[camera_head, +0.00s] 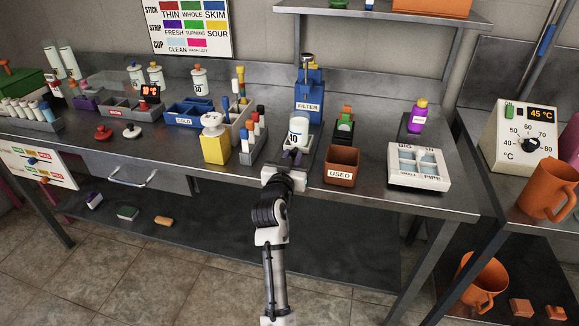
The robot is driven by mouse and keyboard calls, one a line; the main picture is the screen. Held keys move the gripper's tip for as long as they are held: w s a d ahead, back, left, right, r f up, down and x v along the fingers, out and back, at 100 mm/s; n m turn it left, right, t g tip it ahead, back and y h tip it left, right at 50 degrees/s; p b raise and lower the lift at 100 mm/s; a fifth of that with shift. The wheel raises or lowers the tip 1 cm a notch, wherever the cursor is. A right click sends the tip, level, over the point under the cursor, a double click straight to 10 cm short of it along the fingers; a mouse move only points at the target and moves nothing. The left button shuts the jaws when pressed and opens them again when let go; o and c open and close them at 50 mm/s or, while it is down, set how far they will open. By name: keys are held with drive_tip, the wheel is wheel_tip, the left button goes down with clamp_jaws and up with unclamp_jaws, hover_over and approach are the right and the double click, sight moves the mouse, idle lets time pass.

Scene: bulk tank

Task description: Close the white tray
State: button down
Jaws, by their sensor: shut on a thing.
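A white tray (419,182) with a divided, windowed top and dark lettering stands at the right end of the steel bench. From this view I cannot tell whether its top is open or closed. My gripper (292,157) is at the bench's front edge, well left of that tray. It is shut on what looks like the white jar (298,129) with a dark number on it. The jar is upright, and the fingers meet its lower front. The exact contact is too small to see.
A brown USED bin (341,166) stands between my gripper and the white tray. A blue FILTER stand (309,95) is behind the jar. A yellow dispenser (215,143) and a rack of tubes (252,143) are left. A purple bottle (418,116) stands behind the tray.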

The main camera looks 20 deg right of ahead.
drive_tip(key=shift+w, duration=0.1)
drive_tip(key=c, duration=1.3)
unclamp_jaws()
drive_tip(key=shift+b+v, duration=1.5)
drive_tip(key=shift+v, duration=5.45)
